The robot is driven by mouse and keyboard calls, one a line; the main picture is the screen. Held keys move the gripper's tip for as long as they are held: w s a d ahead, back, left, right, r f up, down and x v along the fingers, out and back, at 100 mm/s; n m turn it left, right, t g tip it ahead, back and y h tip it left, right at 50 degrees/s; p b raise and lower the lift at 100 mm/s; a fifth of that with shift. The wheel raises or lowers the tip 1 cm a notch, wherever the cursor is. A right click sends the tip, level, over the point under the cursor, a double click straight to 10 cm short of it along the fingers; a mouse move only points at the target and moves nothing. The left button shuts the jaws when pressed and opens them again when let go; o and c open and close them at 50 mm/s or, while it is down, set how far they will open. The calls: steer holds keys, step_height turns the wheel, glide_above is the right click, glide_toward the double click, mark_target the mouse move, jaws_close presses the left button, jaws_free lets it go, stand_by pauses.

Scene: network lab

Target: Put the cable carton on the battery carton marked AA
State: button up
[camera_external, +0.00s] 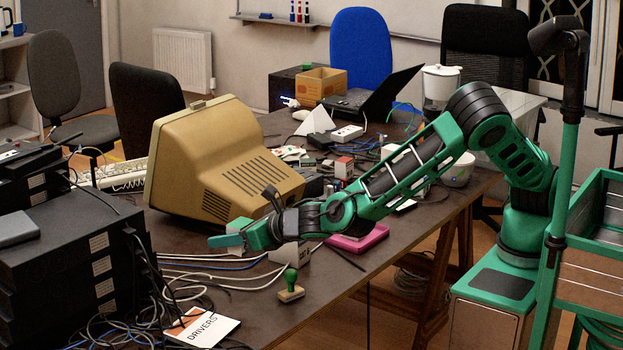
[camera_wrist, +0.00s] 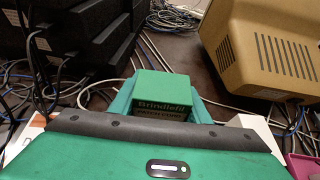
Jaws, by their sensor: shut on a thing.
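The cable carton (camera_wrist: 163,88) is a small green box with "Brindlefil" and smaller lettering, apparently "PATCH CORD", on its near face. My gripper (camera_wrist: 163,104) is shut on it, with a teal finger at each side. In the external view my gripper (camera_external: 232,241) is over the desk in front of the beige monitor, and carton and fingers are hard to tell apart there. I can read no AA mark. A whitish box (camera_external: 291,256) stands partly hidden below my gripper, and a small red-and-white box (camera_external: 343,167) stands farther back; I cannot tell whether either is the battery carton.
The beige monitor (camera_external: 215,165) stands close behind my gripper. Black stacked devices (camera_external: 70,260) fill the left. Loose cables (camera_external: 215,270) run below my gripper. A green-handled stamp (camera_external: 290,287), a "DRIVERS" booklet (camera_external: 203,327) and a pink tray (camera_external: 357,240) lie nearby.

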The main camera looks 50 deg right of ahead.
step_height(320, 180, up, 14)
steer(key=w+d+m+h, duration=0.2)
steer(key=w+d, duration=0.3)
steer(key=d, duration=0.3)
steer(key=w+d+m+h, duration=0.25)
steer(key=w+d, duration=0.25)
steer(key=d, duration=0.3)
steer(key=w+d+f+m+g+h, duration=0.1)
steer(key=w+d+m+g+h, duration=0.15)
steer(key=d, duration=1.25)
steer(key=w+d+m+g+h, duration=0.2)
steer(key=w+d+m+h, duration=0.2)
steer(key=d, duration=1.1)
steer(key=s+d+m+g+h, duration=0.1)
steer(key=s+d+m+g, duration=0.2)
steer(key=d, duration=0.8)
steer(key=s+d+m+g+h, duration=0.2)
steer(key=s+d+g, duration=0.1)
steer(key=d, duration=0.8)
steer(key=s+d+m+g+h, duration=0.1)
steer(key=s+d+m+g, duration=0.2)
steer(key=d, duration=0.8)
steer(key=d+f, duration=1.1)
steer(key=f, duration=0.4)
steer(key=shift+w+d+f, duration=0.2)
steer(key=shift+w+d, duration=0.1)
steer(key=shift+d, duration=0.05)
